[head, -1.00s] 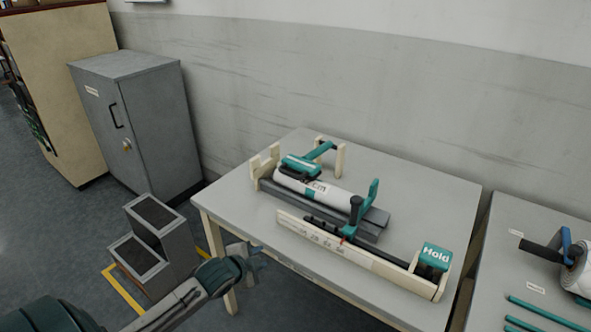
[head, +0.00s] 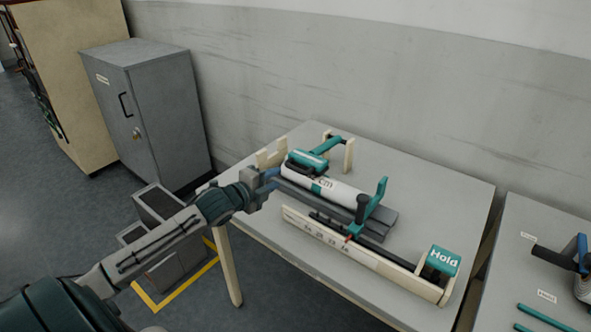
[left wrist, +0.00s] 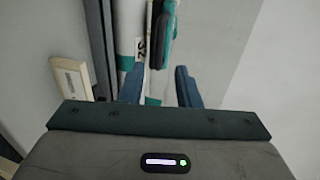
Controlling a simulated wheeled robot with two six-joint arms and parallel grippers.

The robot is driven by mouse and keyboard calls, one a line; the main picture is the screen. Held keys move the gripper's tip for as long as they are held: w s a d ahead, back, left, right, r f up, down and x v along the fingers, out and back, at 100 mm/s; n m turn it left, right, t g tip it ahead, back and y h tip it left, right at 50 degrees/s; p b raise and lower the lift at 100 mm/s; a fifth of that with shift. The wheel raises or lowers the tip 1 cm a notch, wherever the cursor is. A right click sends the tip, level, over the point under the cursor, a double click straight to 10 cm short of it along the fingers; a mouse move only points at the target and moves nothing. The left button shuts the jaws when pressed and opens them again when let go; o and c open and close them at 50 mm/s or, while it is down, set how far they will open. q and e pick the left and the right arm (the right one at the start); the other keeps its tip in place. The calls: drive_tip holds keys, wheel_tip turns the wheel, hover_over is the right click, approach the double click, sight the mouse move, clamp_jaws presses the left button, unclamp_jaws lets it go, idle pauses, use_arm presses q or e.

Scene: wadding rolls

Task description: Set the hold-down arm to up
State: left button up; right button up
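The hold-down arm (head: 325,148) is teal, hinged at a cream post behind the roll; its teal and black pad (head: 306,161) lies low over the left end of a white roll (head: 335,190). My left gripper (head: 273,178) is at the table's left side, just left of the roll's end and the pad. In the left wrist view its two blue fingers (left wrist: 160,86) stand apart with nothing gripped. The teal and black pad (left wrist: 161,35) and the white roll (left wrist: 128,40) show beyond them. My right gripper is not in view.
The rig stands on a grey table (head: 455,195). In front lies a cream scale rail (head: 345,243) with a teal block marked Hold (head: 444,261). A teal upright (head: 379,195) stands near the roll's right end. A grey step stool (head: 160,205) and cabinet (head: 160,115) are left.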

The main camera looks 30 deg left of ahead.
sight(294, 170)
use_arm(q)
drive_tip(key=x, duration=1)
drive_tip(key=shift+w+d+f+p, duration=0.15)
drive_tip(key=shift+p, duration=0.25)
clamp_jaws()
